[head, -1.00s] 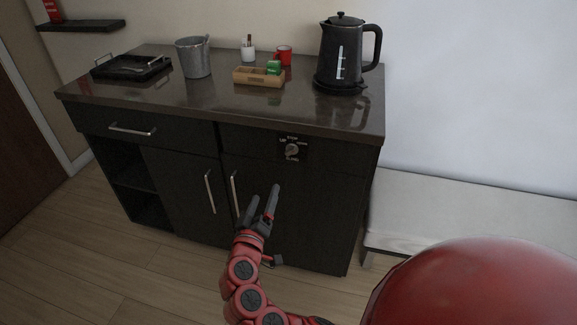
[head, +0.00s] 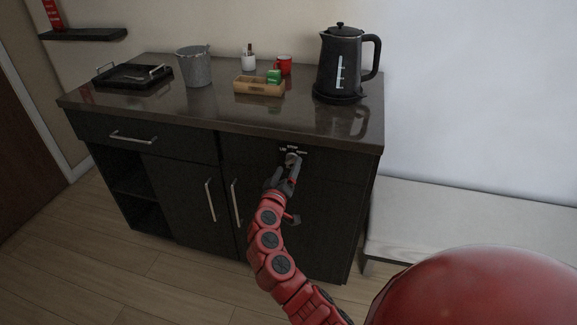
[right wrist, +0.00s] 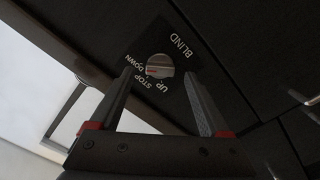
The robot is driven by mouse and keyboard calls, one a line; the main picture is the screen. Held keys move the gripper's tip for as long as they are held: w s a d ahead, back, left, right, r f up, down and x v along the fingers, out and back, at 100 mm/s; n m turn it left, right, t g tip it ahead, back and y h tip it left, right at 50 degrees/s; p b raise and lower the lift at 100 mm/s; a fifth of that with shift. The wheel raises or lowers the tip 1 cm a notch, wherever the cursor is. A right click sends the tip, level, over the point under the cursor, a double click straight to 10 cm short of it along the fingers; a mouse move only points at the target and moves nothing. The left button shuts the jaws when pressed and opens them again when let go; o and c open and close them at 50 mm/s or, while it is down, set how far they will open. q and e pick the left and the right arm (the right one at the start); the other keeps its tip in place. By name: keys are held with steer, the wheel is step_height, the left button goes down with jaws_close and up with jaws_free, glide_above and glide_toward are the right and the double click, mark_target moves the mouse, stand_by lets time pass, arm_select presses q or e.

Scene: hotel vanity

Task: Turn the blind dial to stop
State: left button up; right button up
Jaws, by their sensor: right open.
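The blind dial is a round silver knob (right wrist: 160,66) on a black plate marked BLIND, DOWN, STOP and UP. It sits on the cabinet's upper right front, where it is partly hidden in the head view (head: 293,157). A reddish line crosses the knob; I cannot tell exactly which label it points at. My right gripper (head: 287,169) is open in front of the dial. In the right wrist view its fingertips (right wrist: 159,75) lie on either side of the knob. I cannot tell whether they touch it. My left gripper is not in view.
The dark cabinet (head: 180,185) has bar handles below the dial. On its top stand a black kettle (head: 340,65), a wooden box (head: 259,87), a red mug (head: 284,65), a metal bucket (head: 194,67) and a black tray (head: 133,77). A pale bench (head: 470,220) stands at right.

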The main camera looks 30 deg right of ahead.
steer(key=shift+w+d, duration=0.45)
steer(key=shift+d, duration=0.1)
jaws_close()
